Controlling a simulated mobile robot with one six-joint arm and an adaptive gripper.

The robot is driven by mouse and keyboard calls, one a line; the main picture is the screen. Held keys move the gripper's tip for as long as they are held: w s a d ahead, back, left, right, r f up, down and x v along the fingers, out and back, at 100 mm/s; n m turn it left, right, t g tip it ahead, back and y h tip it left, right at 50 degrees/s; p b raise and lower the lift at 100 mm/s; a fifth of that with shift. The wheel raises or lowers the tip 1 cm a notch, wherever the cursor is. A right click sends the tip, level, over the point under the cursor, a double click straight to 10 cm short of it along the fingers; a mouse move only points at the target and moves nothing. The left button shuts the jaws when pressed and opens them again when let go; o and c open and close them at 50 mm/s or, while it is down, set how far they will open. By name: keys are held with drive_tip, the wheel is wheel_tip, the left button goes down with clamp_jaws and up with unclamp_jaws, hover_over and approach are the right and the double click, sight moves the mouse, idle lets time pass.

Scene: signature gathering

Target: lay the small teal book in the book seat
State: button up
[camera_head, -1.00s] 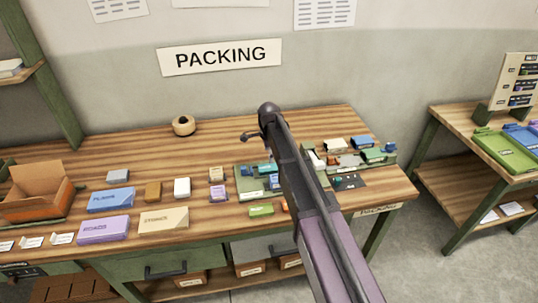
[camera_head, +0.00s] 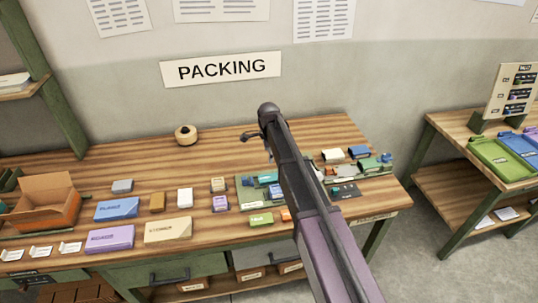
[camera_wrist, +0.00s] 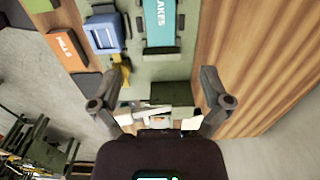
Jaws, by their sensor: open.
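A teal book (camera_wrist: 159,20), its label ending in "AKES", lies on a green board (camera_wrist: 150,66) at the top of the wrist view, with dark clips at its sides. In the head view a teal piece (camera_head: 268,177) shows on the green board, partly behind my arm. My gripper (camera_wrist: 160,96) is open, its fingers apart. A pale, blocky piece (camera_wrist: 150,113) shows between and below the fingers; I cannot tell what it is. The teal book is beyond the fingertips, not between them. I cannot tell which spot is the book seat.
A blue piece (camera_wrist: 103,34) and an orange book (camera_wrist: 66,48) lie left of the teal book. Several books and boxes cover the bench (camera_head: 130,160), with an open carton (camera_head: 42,203) at left and a tape roll (camera_head: 186,135) behind. Bare wood lies at the back.

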idle(0.7)
drive_tip(key=s+d+n, duration=1.4)
drive_tip(key=s+d, duration=0.9)
drive_tip(key=s, duration=0.3)
drive_tip(key=shift+n, duration=0.4)
